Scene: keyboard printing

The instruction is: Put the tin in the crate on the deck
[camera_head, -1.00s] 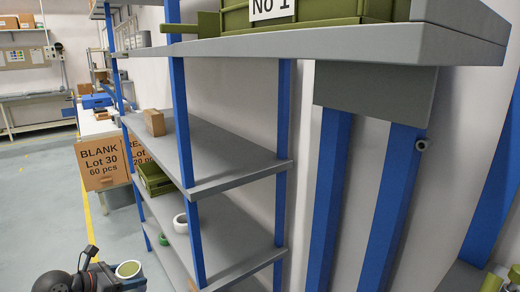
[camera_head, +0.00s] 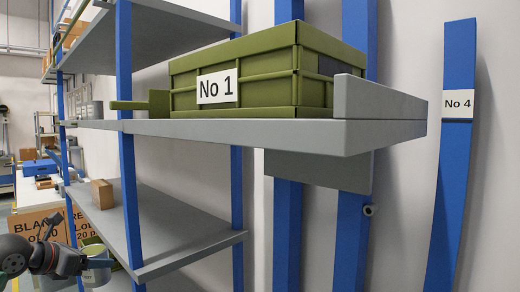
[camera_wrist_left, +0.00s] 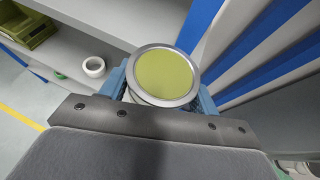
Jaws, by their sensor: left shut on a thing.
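The tin (camera_wrist_left: 165,76) is round, with a silver rim and an olive-yellow top. In the left wrist view it sits upright between the blue fingers of my left gripper (camera_wrist_left: 163,95), which is shut on it. In the camera_head view my left gripper (camera_head: 84,264) and the tin (camera_head: 97,274) are at the lower left, below the level of the upper deck. The green crate (camera_head: 275,75) labelled No 1 stands on the grey deck (camera_head: 290,130). Its inside is hidden from this low angle. My right gripper is out of view.
A raised grey end panel (camera_head: 378,104) stands right of the crate. Blue posts (camera_head: 128,160) rise along the shelf's front. A brown block (camera_head: 102,194) sits on a lower shelf. In the left wrist view, a white ring (camera_wrist_left: 94,67) and a green bin (camera_wrist_left: 25,25) are on shelves.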

